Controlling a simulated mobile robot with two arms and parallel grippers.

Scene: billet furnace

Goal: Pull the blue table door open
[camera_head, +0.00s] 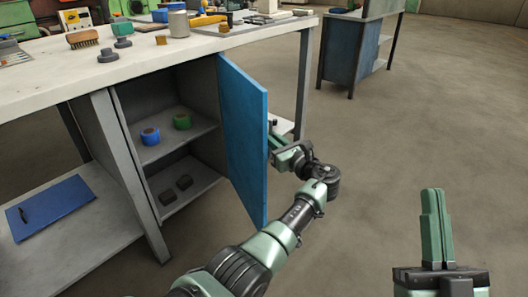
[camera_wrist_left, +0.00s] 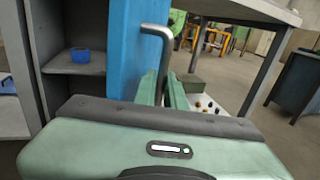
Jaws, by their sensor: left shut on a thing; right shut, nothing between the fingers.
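The blue table door (camera_head: 243,135) stands swung out from the workbench cabinet, and the shelves behind it show. In the left wrist view the blue door (camera_wrist_left: 122,50) is at upper middle, with its grey bent handle (camera_wrist_left: 158,32) running down between the fingers. My left gripper (camera_head: 273,130) is at the door's outer face, partly hidden by the door's edge. In the wrist view my left gripper (camera_wrist_left: 165,85) is shut on the handle. My right gripper (camera_head: 433,195) is shut and empty, pointing up over bare floor, away from the door.
The workbench top (camera_head: 60,65) carries a brush (camera_head: 82,38), a grey cylinder (camera_head: 179,24) and other tools. Blue tape (camera_head: 150,136) and green tape (camera_head: 182,121) sit on the cabinet's upper shelf. A bench leg (camera_head: 303,85) stands behind the door. The floor at right is clear.

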